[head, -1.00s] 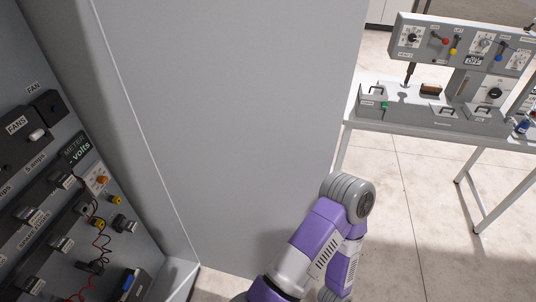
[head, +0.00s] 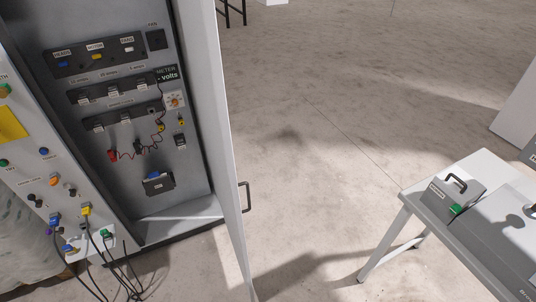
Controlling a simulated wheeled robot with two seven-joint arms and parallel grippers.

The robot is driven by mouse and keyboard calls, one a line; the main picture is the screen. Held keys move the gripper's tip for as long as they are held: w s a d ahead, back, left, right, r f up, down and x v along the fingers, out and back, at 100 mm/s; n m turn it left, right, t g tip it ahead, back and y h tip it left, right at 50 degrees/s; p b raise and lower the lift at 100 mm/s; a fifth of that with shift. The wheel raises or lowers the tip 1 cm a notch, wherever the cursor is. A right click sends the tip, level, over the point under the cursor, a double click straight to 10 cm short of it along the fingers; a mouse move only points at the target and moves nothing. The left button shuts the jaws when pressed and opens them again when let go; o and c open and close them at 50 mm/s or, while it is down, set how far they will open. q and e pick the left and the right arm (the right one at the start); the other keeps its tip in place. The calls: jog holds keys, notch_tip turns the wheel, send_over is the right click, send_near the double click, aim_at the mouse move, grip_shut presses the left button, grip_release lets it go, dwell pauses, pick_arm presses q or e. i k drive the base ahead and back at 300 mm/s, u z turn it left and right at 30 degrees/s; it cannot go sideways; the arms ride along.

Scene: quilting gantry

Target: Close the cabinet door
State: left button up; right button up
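The grey cabinet (head: 192,218) stands at the left of the head view with its inside exposed, showing labelled switches, a meter panel and red and black wires. Its door (head: 232,170) stands open at the cabinet's right side and is seen nearly edge-on. A dark handle (head: 245,196) sticks out from the door's right face. Neither of my grippers is in view, so their state and their distance from the door cannot be seen.
A panel with coloured knobs and plugged cables (head: 45,180) stands left of the cabinet. A light table (head: 420,205) with a grey machine (head: 500,245) is at the lower right. The concrete floor (head: 320,130) between door and table is clear.

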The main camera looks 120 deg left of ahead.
aim_at(199, 18)
jog(key=i, duration=0.15)
jog(key=u, duration=2.15)
jog(key=i, duration=1.1)
jog(key=u, duration=3)
jog(key=i, duration=0.5)
jog(key=z, duration=0.25)
jog(key=k, duration=0.35)
jog(key=u, duration=0.4)
